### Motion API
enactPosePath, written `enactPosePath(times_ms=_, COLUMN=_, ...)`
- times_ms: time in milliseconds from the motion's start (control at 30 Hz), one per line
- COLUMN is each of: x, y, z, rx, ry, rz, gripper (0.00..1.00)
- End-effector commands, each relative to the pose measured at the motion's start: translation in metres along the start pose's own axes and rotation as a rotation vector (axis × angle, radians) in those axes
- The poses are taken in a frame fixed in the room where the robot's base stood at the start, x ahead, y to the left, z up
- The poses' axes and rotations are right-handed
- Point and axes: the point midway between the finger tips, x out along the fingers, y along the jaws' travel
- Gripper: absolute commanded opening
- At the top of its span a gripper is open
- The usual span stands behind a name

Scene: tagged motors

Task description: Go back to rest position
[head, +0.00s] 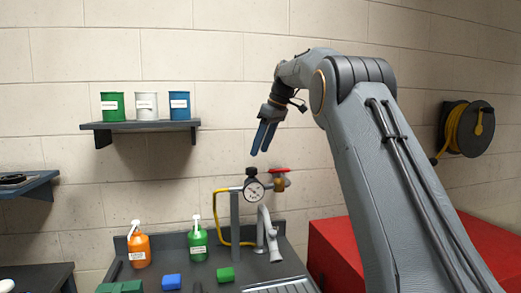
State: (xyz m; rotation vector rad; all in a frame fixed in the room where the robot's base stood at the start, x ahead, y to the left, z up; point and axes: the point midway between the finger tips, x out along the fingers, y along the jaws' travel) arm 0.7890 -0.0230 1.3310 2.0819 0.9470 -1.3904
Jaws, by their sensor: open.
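My gripper (262,137) hangs from my raised arm, with its blue fingers pointing down and slightly left. It is open with nothing visible between the fingers. It is in front of the block wall, above the pressure gauge (254,191) and apart from it. My arm rises from the lower right and bends over at the top. No tagged motor can be made out in this view.
A red valve handle (279,170) stands below my gripper. A shelf (140,125) carries three cans. A hose reel (466,128) hangs right.

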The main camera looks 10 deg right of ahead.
Motion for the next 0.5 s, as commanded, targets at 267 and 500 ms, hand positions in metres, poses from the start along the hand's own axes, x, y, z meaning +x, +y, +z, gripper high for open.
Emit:
enactPosePath(times_ms=267, x=0.018, y=-0.009, z=0.012, rx=0.067, ry=-0.023, rz=0.005, gripper=0.51)
enactPosePath(times_ms=500, x=0.067, y=-0.045, z=0.057, rx=0.259, ry=-0.084, rz=0.036, gripper=0.51)
